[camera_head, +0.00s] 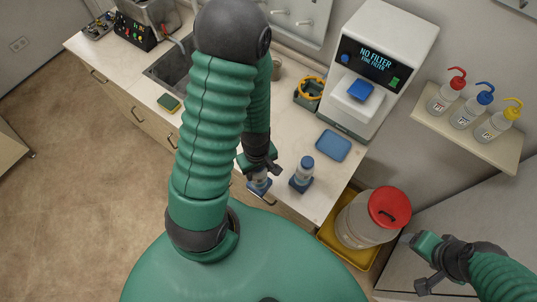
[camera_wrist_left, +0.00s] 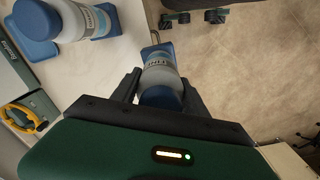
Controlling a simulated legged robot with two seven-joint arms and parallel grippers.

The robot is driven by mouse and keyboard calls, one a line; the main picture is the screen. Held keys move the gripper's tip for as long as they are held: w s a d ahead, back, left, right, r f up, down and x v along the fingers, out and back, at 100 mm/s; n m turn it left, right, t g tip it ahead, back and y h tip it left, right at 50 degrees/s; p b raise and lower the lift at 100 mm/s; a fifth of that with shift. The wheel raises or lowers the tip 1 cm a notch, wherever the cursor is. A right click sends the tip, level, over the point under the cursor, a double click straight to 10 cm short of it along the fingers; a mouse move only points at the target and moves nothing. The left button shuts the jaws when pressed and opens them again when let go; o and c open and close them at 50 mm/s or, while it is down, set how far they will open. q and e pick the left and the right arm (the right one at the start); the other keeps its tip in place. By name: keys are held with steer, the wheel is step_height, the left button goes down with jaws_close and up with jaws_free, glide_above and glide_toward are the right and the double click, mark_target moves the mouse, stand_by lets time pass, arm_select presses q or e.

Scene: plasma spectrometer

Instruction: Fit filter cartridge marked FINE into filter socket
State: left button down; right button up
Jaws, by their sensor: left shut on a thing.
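My left gripper (camera_head: 262,170) is shut on a filter cartridge (camera_head: 259,182) near the counter's front edge. A second similar cartridge (camera_head: 303,172) stands upright on a blue base, just right of the held one. The white spectrometer (camera_head: 385,55) stands at the back; its screen reads "NO FILTER" and "FINE FILTER". A blue part (camera_head: 360,90) shows on its front; I cannot tell whether the socket is there. My right gripper (camera_head: 425,262) is at lower right, away from the cartridges.
A blue tray (camera_head: 333,146) lies empty before the spectrometer. A red-lidded drum (camera_head: 366,218) stands in a yellow tray at right. Wash bottles (camera_head: 471,108) stand on a wall shelf.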

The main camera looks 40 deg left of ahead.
arm_select(q)
steer(key=w+b, duration=0.1)
steer(key=w+f+b, duration=0.1)
steer(key=w+b, duration=0.1)
steer(key=b, duration=0.1)
steer(key=shift+w+a+f, duration=0.1)
steer(key=shift+a+f, duration=0.1)
steer(key=shift+f, duration=0.1)
steer(key=w+a+f+b, duration=0.3)
steer(key=w+b, duration=0.1)
steer(key=w, duration=0.3)
steer(key=shift+a, duration=0.3)
steer(key=c, duration=1)
jaws_free()
steer(key=shift+w+f, duration=0.1)
steer(key=shift+c, duration=0.2)
steer(key=o, duration=0.5)
steer(key=shift+a, duration=0.2)
steer(key=shift+c, duration=0.2)
steer(key=shift+a, duration=0.25)
arm_select(e)
steer(key=s+x, duration=0.2)
steer(key=x, duration=0.8)
steer(key=shift+w+f, duration=0.25)
steer(key=shift+f, duration=0.1)
